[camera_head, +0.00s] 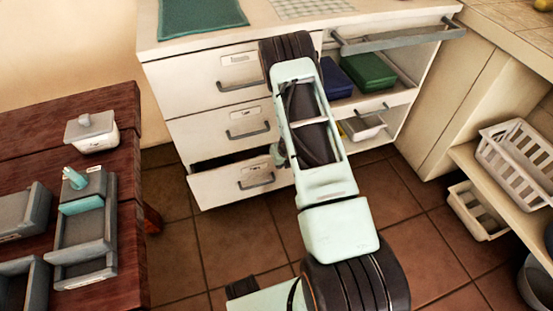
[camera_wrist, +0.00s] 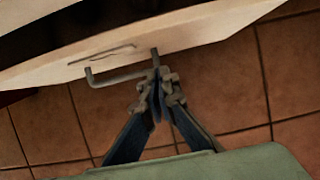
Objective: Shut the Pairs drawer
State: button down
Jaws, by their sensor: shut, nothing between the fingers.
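A white drawer (camera_head: 215,187) at the bottom of the left cabinet column stands partly open, with a dark gap above its front. Its label is too small to read, so I cannot confirm that it is the Pairs drawer. A drawer front (camera_wrist: 190,38) with a grey bar handle (camera_wrist: 118,76) fills the top of the wrist view. My gripper (camera_wrist: 157,92) is shut and empty, its fingertips close to the right end of that handle. I cannot tell whether they touch it. In the head view my arm hides most of the gripper.
Two closed-looking drawers (camera_head: 205,128) sit above the open one. A dark wooden table (camera_head: 125,200) with grey trays stands left. Tiled floor (camera_head: 190,255) lies clear before the cabinet.

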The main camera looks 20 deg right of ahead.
jog(key=shift+w+f, duration=0.2)
jog(key=shift+w, duration=1.9)
jog(key=shift+w+p, duration=0.6)
jog(key=shift+w, duration=1.25)
jog(key=shift+s, duration=0.15)
